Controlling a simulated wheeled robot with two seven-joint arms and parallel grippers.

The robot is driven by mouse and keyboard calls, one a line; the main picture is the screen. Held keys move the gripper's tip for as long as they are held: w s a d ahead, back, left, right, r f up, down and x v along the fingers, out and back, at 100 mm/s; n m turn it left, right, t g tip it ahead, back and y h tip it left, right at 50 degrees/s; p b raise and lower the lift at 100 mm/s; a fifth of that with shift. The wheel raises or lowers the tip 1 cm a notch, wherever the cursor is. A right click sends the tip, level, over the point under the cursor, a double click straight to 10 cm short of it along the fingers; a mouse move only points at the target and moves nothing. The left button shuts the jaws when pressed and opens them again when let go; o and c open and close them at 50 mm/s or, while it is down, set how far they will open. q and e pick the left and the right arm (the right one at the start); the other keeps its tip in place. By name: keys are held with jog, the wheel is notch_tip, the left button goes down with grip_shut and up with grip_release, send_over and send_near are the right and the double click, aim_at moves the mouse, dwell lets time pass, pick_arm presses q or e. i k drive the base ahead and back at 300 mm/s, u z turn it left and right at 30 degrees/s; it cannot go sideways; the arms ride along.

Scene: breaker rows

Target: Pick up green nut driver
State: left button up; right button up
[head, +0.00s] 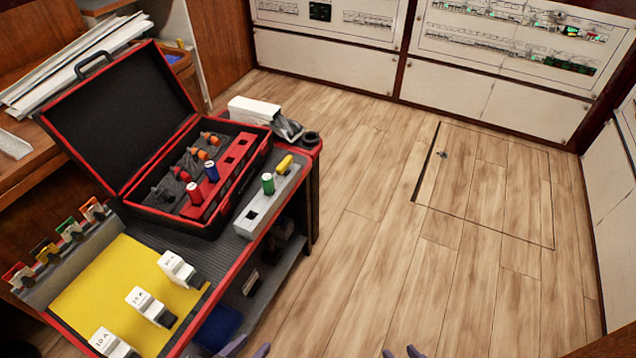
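The green nut driver (268,184) stands upright in a grey holder block (256,212) on the right side of the cart top. Its green handle points up, and its lower part is hidden in the block. A yellow-handled driver (284,164) is in the same block, just behind it. My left gripper (248,349) shows only its fingertips at the bottom edge, apart and with nothing between them. My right gripper (401,353) also shows only separated fingertips at the bottom edge, to the right. Both are well below the green driver in the picture and away from it.
An open black-and-red tool case (257,133) holding red, blue and orange-handled tools stands left of the block. White breakers (177,268) stand on a yellow mat (110,272). A white box (254,110) is behind. Wood floor (380,220) to the right is clear.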

aim_at(268, 179)
jog(key=z, duration=1)
jog(key=i, duration=1.4)
jog(key=u, duration=2.6)
